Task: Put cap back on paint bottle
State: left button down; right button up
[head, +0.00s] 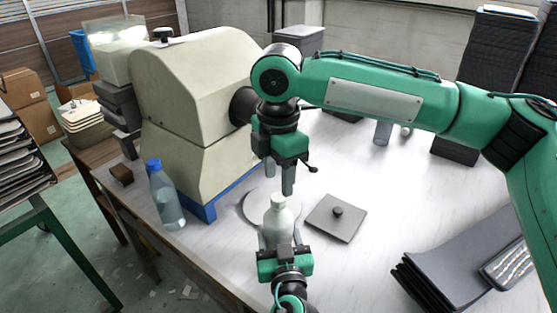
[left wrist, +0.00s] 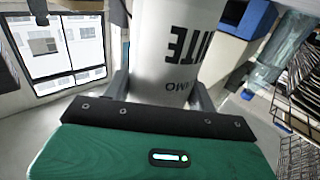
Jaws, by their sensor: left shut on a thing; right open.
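The white paint bottle (head: 278,226) stands upright near the table's front edge, in front of the machine. My left gripper (head: 283,250) is shut around its lower body. In the left wrist view the bottle (left wrist: 172,45) fills the space between the fingers, with dark lettering on it. My right gripper (head: 280,180) is open and empty, pointing down just above the bottle's top. A pale, narrow piece shows at the bottle's top; I cannot tell whether it is the cap or the bare neck. No separate cap is clearly visible.
A flat grey square plate with a dark knob (head: 350,223) lies right of the bottle. A round pale disc (head: 252,207) lies behind it. A clear blue-capped bottle (head: 168,200) stands left. The large beige machine (head: 195,90) blocks the back left. Dark panels (head: 455,260) lie at right.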

aim_at(279, 197)
jog(key=shift+f, duration=2.35)
grip_shut()
jog(key=m, duration=0.5)
jog(key=shift+o, duration=0.4)
grip_release()
jog(key=shift+r, duration=2.25)
